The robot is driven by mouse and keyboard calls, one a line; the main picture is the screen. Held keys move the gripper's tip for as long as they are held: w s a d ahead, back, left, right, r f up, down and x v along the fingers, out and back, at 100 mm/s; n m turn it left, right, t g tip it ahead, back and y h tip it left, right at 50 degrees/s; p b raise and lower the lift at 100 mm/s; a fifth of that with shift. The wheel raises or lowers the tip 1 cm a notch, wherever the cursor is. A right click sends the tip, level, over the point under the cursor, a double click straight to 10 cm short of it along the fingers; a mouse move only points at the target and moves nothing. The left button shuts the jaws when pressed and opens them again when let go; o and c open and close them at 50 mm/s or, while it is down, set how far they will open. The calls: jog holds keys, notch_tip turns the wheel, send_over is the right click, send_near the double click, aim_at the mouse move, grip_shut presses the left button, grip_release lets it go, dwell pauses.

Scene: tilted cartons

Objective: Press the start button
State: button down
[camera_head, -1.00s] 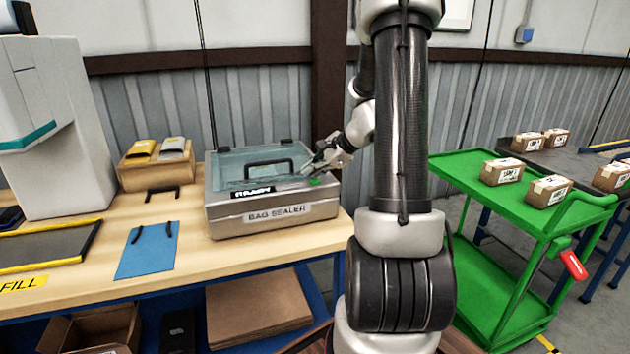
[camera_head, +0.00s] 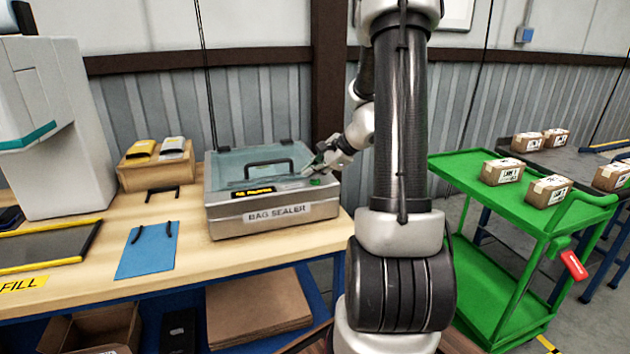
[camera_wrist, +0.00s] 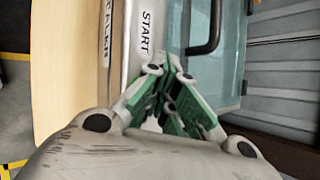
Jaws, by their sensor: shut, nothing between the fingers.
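The bag sealer (camera_head: 272,219) is a grey metal box with a clear, closed lid and a black handle, on the wooden bench. A small green start button (camera_head: 316,182) shows on its top front right edge. The display (camera_head: 253,191) beside it shows yellow text, too small to read for certain. My gripper (camera_head: 308,171) is shut and empty, just above and behind the button in the head view. In the wrist view, my gripper (camera_wrist: 172,65) is near the START label (camera_wrist: 147,32); the button is hidden there. I cannot tell whether the fingertips touch the sealer.
A blue bag (camera_head: 147,252) lies on the bench left of the sealer. A wooden box (camera_head: 157,172) with yellow and grey items stands behind it. A green cart (camera_head: 460,162) with cartons is at the right.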

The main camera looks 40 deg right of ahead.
aim_at(313, 182)
jog(key=shift+r, duration=0.75)
jog(key=shift+r, duration=2.5)
